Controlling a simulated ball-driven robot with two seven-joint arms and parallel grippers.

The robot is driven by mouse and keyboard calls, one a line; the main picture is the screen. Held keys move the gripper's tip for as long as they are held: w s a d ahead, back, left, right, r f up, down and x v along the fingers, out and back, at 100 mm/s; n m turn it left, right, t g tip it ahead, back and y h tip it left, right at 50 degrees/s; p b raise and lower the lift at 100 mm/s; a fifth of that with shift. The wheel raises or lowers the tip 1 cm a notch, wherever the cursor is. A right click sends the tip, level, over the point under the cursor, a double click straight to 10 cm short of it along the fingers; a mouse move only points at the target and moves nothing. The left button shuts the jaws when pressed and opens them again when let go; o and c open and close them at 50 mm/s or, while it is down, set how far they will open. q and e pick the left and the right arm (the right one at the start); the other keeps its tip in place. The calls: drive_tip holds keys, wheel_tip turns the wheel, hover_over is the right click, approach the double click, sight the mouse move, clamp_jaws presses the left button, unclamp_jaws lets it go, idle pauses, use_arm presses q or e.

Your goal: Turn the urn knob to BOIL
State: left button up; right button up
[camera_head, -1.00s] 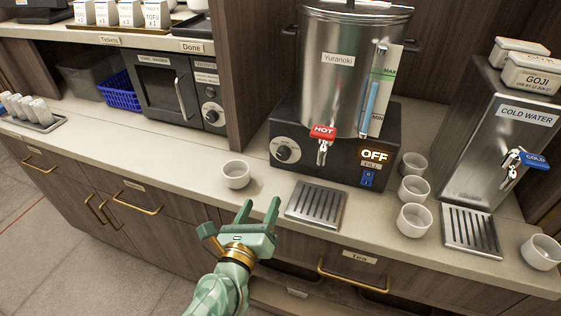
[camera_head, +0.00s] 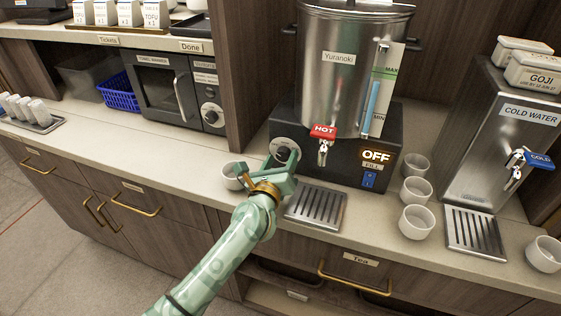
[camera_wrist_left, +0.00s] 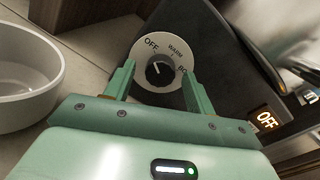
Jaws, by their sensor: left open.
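The urn (camera_head: 338,75), labelled Yuranoki, stands on a dark base with a display (camera_head: 375,155) that reads OFF. Its black knob (camera_wrist_left: 160,72) sits on a round pale dial marked OFF, WARM and a partly hidden BO. The knob also shows in the head view (camera_head: 283,153). The knob's white mark points up and left, toward OFF. My left gripper (camera_wrist_left: 160,85) is open, with its two fingers spread to either side of the dial. I cannot tell how close the fingertips are to the knob. My right gripper is not in view.
A white cup (camera_head: 232,176) stands just left of my left gripper; it is large in the wrist view (camera_wrist_left: 28,75). A drip tray (camera_head: 316,206) lies in front of the urn. More cups (camera_head: 417,220) and the cold water dispenser (camera_head: 508,140) are at right.

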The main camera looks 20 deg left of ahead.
use_arm(q)
drive_tip(key=c, duration=1)
